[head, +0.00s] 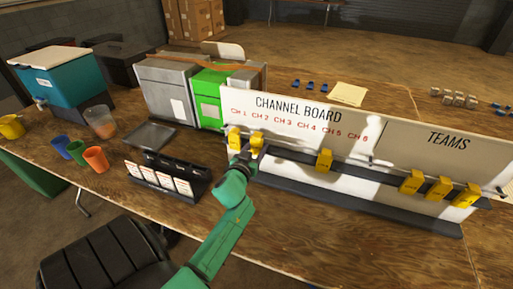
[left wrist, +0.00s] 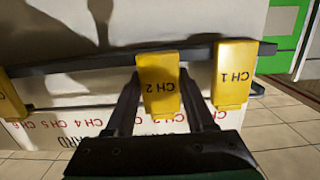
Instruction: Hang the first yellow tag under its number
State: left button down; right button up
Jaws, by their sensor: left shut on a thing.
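My left gripper (head: 250,154) is at the left end of the channel board (head: 295,112), shut on the yellow CH 2 tag (left wrist: 158,85). That tag (head: 257,139) is at the rail (left wrist: 200,54), below the red channel numbers; whether its hook bears on the rail is unclear. The yellow CH 1 tag (left wrist: 233,75) hangs just beside it, at the left end in the head view (head: 234,138). A third yellow tag (head: 324,160) hangs farther right on the rail, partly seen at the wrist view's left edge (left wrist: 12,95). My right gripper is out of view.
Several yellow tags (head: 438,189) hang below the TEAMS panel (head: 440,148). A black card holder (head: 165,183) stands left of my arm. Grey and green boxes (head: 210,90) stand behind the board's left end. Cups (head: 96,158) and a teal cooler (head: 65,78) are farther left.

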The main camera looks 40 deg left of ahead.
pick_arm(q)
jog(key=shift+c, duration=0.9)
grip_release()
jog(key=shift+s+d, duration=0.1)
jog(key=shift+s, duration=0.15)
jog(key=b+v, duration=0.2)
jog(key=v, duration=1.2)
jog(key=shift+s+f, duration=0.1)
